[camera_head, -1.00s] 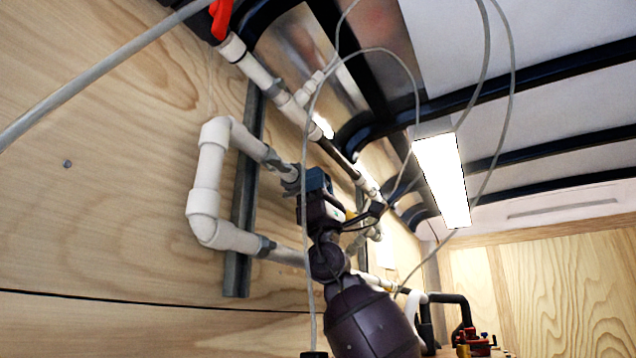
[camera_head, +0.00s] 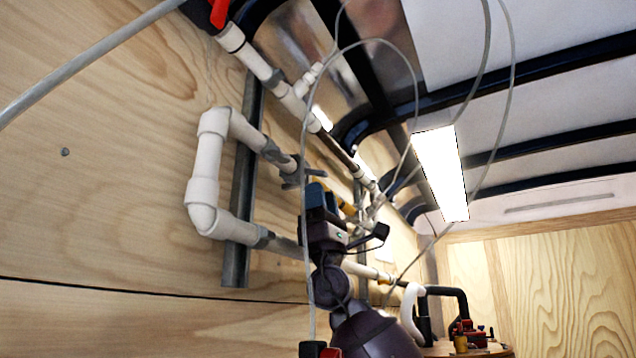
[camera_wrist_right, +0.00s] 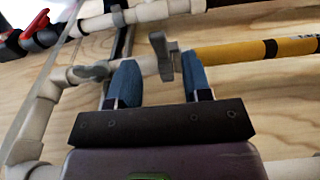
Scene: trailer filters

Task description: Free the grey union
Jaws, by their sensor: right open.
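The grey union (camera_head: 295,178), a winged fitting, sits on the white pipe against the wooden wall. In the right wrist view the grey union (camera_wrist_right: 163,57) stands upright just beyond the gap between my fingertips, with the pipe running behind it. My right gripper (camera_head: 318,190) is open and empty, just below and to the right of the union. Its two blue fingers (camera_wrist_right: 161,82) are spread wide in the right wrist view, and neither appears closed on the union. Whether the union is loose on the pipe cannot be told. My left gripper is not in view.
A yellow filter tube (camera_wrist_right: 232,53) adjoins the union on its right. A white pipe loop (camera_head: 205,175) lies to the left, with grey clamps on a dark upright rail (camera_head: 243,180). Thin grey hoses hang across the view. A red valve handle (camera_head: 219,12) is at the top.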

